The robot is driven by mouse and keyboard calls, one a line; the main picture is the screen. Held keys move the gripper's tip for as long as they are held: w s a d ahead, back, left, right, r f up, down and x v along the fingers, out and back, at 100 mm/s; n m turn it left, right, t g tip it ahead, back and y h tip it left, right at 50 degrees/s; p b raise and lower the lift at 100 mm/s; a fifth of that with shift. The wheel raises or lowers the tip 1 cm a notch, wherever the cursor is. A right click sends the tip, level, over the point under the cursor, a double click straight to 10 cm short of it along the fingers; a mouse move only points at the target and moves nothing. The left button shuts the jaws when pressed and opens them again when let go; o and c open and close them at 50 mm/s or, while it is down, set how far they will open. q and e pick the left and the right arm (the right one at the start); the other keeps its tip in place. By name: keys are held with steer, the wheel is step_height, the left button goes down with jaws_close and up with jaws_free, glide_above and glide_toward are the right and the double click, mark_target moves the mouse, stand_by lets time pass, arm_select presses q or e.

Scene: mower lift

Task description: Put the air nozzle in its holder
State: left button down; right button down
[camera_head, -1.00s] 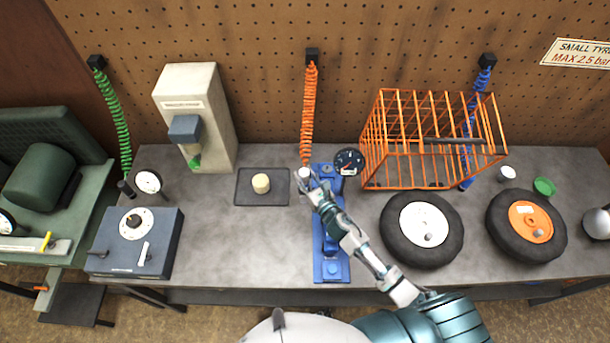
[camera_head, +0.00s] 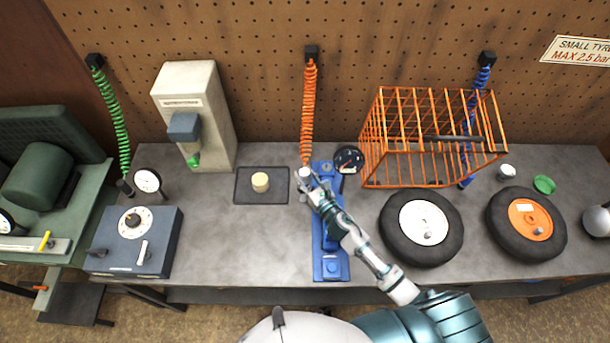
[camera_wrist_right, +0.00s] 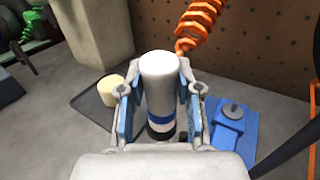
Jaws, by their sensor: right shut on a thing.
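My right gripper (camera_head: 304,178) is shut on a white cylinder, which I take to be the air nozzle (camera_wrist_right: 158,80). In the right wrist view it stands between the two fingers (camera_wrist_right: 160,100), with a blue band and a black lower end. The orange coiled hose (camera_head: 308,110) comes down to it, and in the wrist view the hose (camera_wrist_right: 195,25) ends close behind its top. Whether its lower end sits in something is hidden. A blue stand (camera_head: 331,268) lies under my right arm; its far end (camera_wrist_right: 236,122) shows beside the gripper. I cannot tell which part is the holder. My left gripper is out of view.
A black mat (camera_head: 245,198) with a cream block (camera_head: 261,183) lies left of the gripper. A round gauge (camera_head: 347,160) and an orange wire cage (camera_head: 400,185) stand to the right, with wheels (camera_head: 393,235) in front.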

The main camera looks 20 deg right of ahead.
mark_target(307, 181)
steer(key=shift+f+b, duration=0.3)
steer(key=shift+f, duration=0.05)
steer(key=c, duration=1.1)
jaws_free()
steer(key=shift+s, duration=0.15)
steer(key=shift+v, duration=5.45)
